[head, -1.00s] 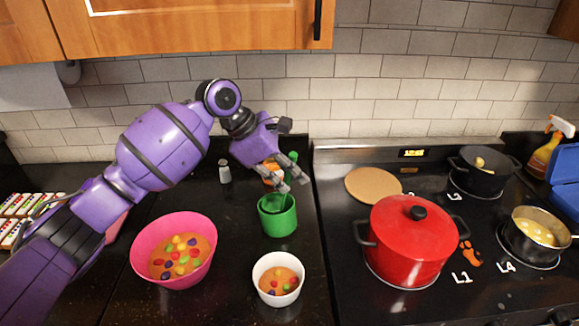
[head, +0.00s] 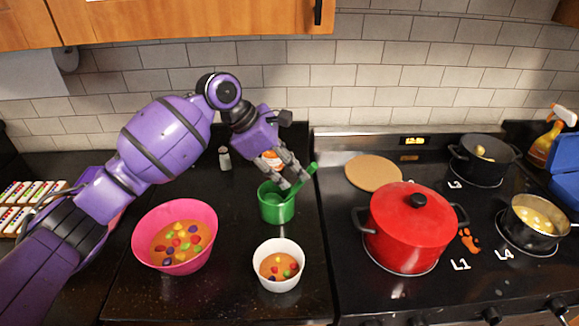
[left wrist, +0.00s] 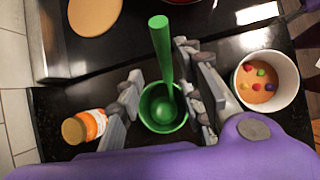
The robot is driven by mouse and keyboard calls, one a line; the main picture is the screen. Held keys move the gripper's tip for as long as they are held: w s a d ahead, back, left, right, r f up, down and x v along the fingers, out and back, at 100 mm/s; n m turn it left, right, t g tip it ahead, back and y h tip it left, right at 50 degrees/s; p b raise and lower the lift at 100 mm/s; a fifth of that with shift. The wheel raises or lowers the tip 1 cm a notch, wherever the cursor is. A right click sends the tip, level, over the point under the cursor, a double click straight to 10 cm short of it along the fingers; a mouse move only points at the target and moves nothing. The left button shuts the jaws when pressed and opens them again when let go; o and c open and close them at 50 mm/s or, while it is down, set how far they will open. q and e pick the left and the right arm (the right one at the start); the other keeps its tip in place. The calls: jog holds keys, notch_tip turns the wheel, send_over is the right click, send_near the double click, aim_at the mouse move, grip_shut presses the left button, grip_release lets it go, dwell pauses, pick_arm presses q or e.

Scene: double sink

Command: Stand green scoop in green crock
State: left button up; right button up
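The green crock (head: 277,209) stands upright on the dark counter, left of the stove. The green scoop (head: 303,182) is in it, its handle leaning right over the rim; in the left wrist view the scoop (left wrist: 162,50) has its lower end inside the crock (left wrist: 150,118). My left gripper (head: 290,178) is just above the crock, fingers pointing down. In the left wrist view its fingers (left wrist: 158,85) are spread apart on either side of the scoop, with gaps visible. The scoop's lower end is partly hidden in the head view. My right gripper is not in view.
A pink bowl (head: 143,246) and a white bowl (head: 280,282) of candies stand in front of the crock. An orange-labelled jar (left wrist: 90,126) is close behind the gripper. A salt shaker (head: 225,158) is farther left. A red pot (head: 405,235) sits on the stove at right.

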pick_arm(q)
jog(key=v, duration=1.2)
dwell(0.6)
